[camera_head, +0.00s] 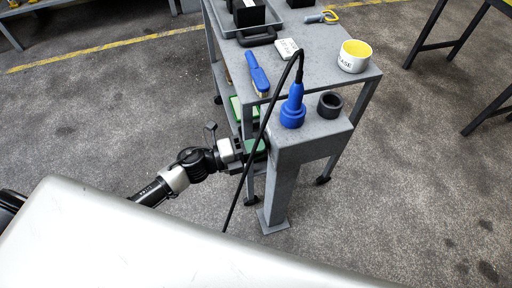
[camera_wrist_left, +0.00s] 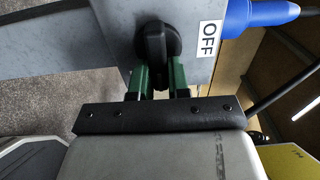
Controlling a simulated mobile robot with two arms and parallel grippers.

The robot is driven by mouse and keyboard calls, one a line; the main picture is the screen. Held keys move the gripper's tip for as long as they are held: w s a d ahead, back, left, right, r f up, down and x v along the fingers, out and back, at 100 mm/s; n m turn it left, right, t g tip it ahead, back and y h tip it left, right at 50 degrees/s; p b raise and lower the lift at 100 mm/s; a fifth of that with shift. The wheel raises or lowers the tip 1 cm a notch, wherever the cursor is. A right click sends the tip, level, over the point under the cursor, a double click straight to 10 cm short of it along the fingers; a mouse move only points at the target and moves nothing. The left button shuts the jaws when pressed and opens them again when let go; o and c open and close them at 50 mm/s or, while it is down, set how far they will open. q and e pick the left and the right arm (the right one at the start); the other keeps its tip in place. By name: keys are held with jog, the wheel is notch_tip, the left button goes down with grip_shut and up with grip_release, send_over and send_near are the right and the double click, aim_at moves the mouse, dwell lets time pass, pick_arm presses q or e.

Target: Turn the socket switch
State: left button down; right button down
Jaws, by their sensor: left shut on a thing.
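The socket switch (camera_wrist_left: 157,42) is a black rotary knob on the side of the grey socket post. The label OFF (camera_wrist_left: 209,40) is beside it in the left wrist view. My left gripper (camera_wrist_left: 160,75) is shut on the knob, with one green finger on each side of it. In the head view my left gripper (camera_head: 254,147) reaches the left side of the post's head (camera_head: 310,138), and the knob is hidden there. A blue plug (camera_head: 292,108) stands upright in the top of the post, with a black cable rising from it. My right gripper is not in view.
A grey trolley (camera_head: 315,55) behind the post carries a white and yellow mug (camera_head: 353,56), a blue tool (camera_head: 257,74) and a small card (camera_head: 287,48). A dark ring (camera_head: 329,104) sits on the post's top. The black cable hangs across my left gripper's area.

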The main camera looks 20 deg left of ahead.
pick_arm(q)
jog(key=shift+f, duration=0.1)
jog(key=c, duration=1.1)
grip_release()
jog(key=b+v, duration=0.1)
jog(key=v, duration=1)
jog(key=shift+d, duration=0.1)
